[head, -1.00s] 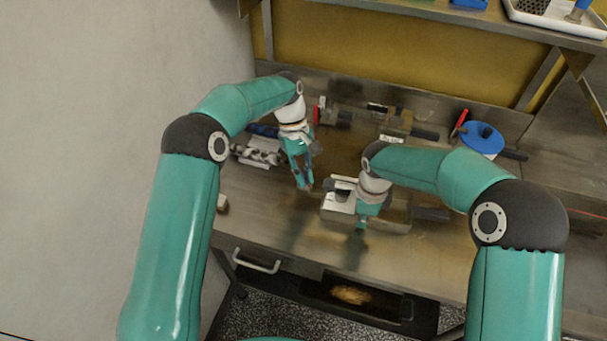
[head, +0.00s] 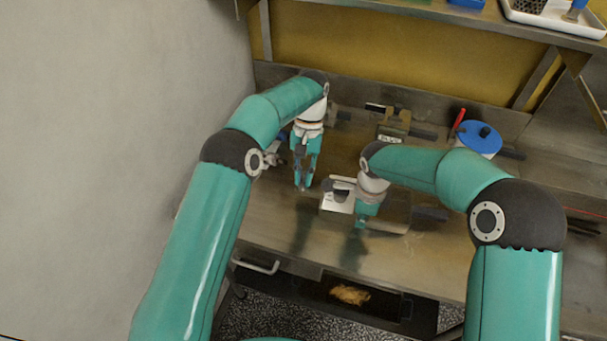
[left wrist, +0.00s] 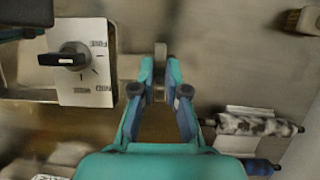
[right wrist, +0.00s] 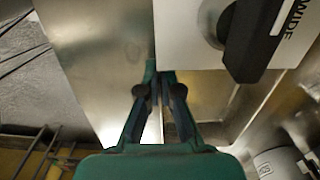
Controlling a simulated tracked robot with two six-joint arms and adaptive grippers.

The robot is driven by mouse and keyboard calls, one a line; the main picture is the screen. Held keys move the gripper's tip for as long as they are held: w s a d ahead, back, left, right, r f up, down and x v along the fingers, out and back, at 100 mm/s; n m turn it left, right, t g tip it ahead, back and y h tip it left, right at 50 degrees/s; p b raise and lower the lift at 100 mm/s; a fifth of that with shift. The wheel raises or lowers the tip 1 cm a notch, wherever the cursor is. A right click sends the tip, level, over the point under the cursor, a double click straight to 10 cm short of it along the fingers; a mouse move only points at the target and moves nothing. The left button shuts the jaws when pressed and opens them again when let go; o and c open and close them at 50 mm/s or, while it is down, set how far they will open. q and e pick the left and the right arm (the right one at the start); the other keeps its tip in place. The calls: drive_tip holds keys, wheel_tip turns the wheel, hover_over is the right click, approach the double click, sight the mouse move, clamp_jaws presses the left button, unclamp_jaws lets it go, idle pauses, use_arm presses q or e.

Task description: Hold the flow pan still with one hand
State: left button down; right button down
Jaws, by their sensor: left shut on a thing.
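My left gripper (head: 303,187) points down over the steel bench, left of the white knob plate (head: 338,197). In the left wrist view its fingers are shut on a small grey piece (left wrist: 160,85); I cannot tell what it belongs to. My right gripper (head: 361,225) is low, just right of the plate. In the right wrist view its fingertips (right wrist: 158,76) are close together near the edge of a shiny metal sheet (right wrist: 98,45). This may be the flow pan, but I cannot be sure. Whether the fingers grip it is unclear.
A black knob (left wrist: 70,58) sits on the white plate. A blue round lid (head: 479,138) stands at the back right. A mottled roller (left wrist: 255,126) lies right of my left gripper in its wrist view. An open drawer (head: 372,300) is below the bench front.

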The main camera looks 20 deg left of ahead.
sight(304, 177)
use_arm(q)
drive_tip(key=shift+f, duration=0.1)
idle(0.3)
drive_tip(key=c, duration=1.2)
unclamp_jaws()
wheel_tip(304, 177, up, 10)
use_arm(e)
drive_tip(key=c, duration=1.2)
unclamp_jaws()
drive_tip(key=shift+c, duration=0.2)
drive_tip(key=shift+r, duration=0.1)
